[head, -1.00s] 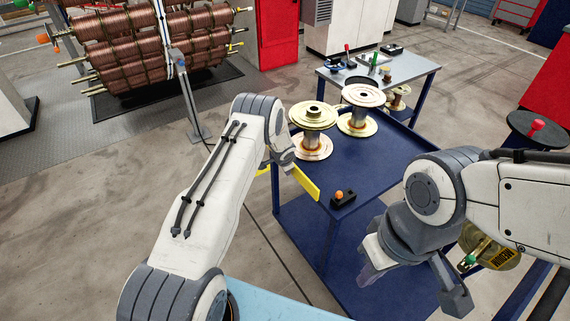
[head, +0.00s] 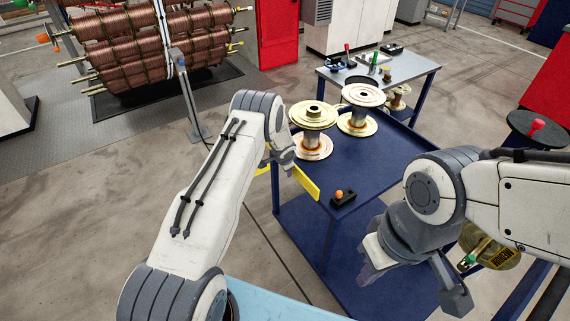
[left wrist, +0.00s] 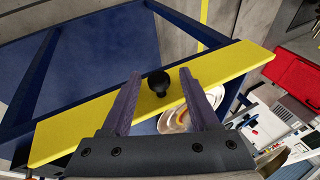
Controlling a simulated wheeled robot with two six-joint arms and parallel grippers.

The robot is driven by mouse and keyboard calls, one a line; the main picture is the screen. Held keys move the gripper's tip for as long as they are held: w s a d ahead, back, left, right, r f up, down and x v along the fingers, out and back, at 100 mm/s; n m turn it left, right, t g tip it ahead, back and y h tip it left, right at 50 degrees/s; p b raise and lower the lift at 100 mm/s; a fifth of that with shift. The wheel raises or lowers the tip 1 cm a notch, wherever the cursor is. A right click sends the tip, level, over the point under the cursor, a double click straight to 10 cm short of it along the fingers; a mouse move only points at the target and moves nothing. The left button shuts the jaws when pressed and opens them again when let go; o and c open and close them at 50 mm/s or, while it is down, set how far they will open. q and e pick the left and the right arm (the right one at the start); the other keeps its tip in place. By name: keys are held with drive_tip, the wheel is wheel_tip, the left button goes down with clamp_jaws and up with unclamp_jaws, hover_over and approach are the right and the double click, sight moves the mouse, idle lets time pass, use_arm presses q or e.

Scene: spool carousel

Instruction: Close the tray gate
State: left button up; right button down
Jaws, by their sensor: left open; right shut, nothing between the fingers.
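The yellow gate (head: 308,185) is a flat bar at the near left end of the blue cart tray (head: 375,170). My left wrist hides part of it in the head view. In the left wrist view the gate (left wrist: 95,113) runs diagonally across the picture, with a black round knob (left wrist: 158,83) on it. My left gripper (left wrist: 160,74) is open, with its fingers on either side of the knob in the picture; I cannot tell whether they touch it. My right gripper (head: 370,270) is shut and empty, low near the cart's front right.
Two metal spools (head: 313,130) (head: 358,110) stand on the tray. A black block with an orange knob (head: 342,198) sits at its near edge. A grey-topped bench (head: 410,75) stands behind. Copper coils on a rack (head: 150,40) are at the back left.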

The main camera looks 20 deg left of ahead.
use_arm(q)
drive_tip(key=b+v, duration=0.2)
drive_tip(key=v, duration=0.8)
drive_tip(key=s+d+r+n+g, duration=0.1)
drive_tip(key=s+d+r+g, duration=0.1)
drive_tip(key=s+d+r, duration=1.45)
drive_tip(key=s+d+r+g+h, duration=0.1)
drive_tip(key=s+r, duration=0.1)
drive_tip(key=s, duration=1)
drive_tip(key=s+d+r+g+h, duration=0.1)
drive_tip(key=s+r+g, duration=0.1)
drive_tip(key=s, duration=1.1)
drive_tip(key=shift+s+d, duration=0.15)
drive_tip(key=shift+s, duration=0.1)
